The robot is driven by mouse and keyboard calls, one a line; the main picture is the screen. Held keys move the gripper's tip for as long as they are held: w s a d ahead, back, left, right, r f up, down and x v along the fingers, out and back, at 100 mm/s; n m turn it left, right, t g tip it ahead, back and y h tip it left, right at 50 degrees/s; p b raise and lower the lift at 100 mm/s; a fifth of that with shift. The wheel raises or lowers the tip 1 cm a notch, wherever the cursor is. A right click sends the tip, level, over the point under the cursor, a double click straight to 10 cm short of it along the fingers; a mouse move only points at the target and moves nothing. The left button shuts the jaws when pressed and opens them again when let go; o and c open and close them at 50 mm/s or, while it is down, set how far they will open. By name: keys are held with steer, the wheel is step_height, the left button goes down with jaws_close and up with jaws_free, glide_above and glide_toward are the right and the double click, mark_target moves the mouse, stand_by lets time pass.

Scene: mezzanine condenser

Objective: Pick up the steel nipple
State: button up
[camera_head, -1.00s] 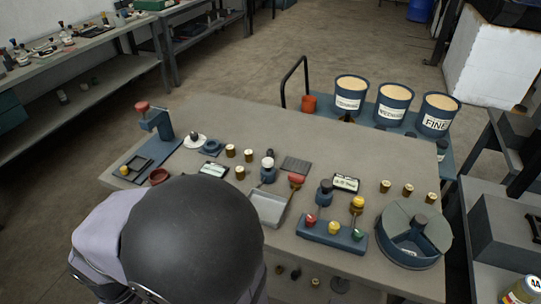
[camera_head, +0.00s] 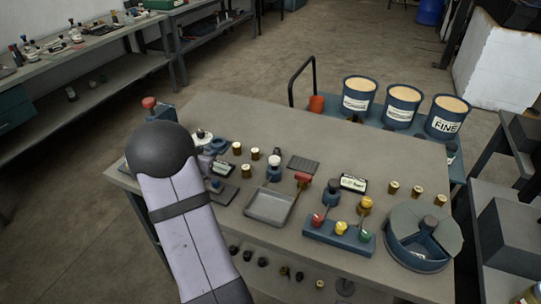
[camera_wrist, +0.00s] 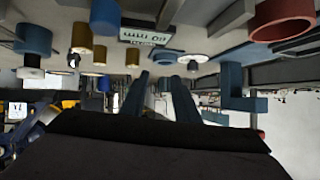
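I cannot make out with certainty which piece is the steel nipple. Several small brass-coloured cylinders stand on the workbench (camera_head: 330,165), among them a left group (camera_head: 246,171) and a right group (camera_head: 417,191). Some also show in the wrist view, where the scene appears upside down, as yellow cylinders (camera_wrist: 82,38). My gripper (camera_wrist: 163,80) shows there as two dark blue fingers, apart, with nothing seen between them. In the head view my arm covers the bench's left part, and the fingers are not clearly visible.
A grey tray (camera_head: 268,207) lies mid-bench. A blue stand with coloured knobs (camera_head: 338,236) and a round divided container (camera_head: 420,238) are to the right. A red-topped blue stand (camera_head: 150,103) is at the left corner. Labelled buckets (camera_head: 403,107) stand behind.

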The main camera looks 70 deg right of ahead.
mark_target(276, 150)
steer(key=s+d+m+g, duration=0.1)
steer(key=s+d+g, duration=0.1)
steer(key=s, duration=0.2)
steer(key=s+d+f+m+g, duration=0.1)
steer(key=s+d+m+g, duration=0.1)
steer(key=s, duration=0.3)
steer(key=s+d+m+g+h, duration=0.1)
steer(key=s+d+g, duration=0.2)
steer(key=s+d, duration=0.1)
steer(key=shift+s+f+m, duration=0.3)
steer(key=shift+s+m, duration=0.1)
steer(key=shift+s, duration=0.6)
steer(key=shift+p+x, duration=1.15)
steer(key=shift+x, duration=2.5)
steer(key=shift+r, duration=0.1)
jaws_close()
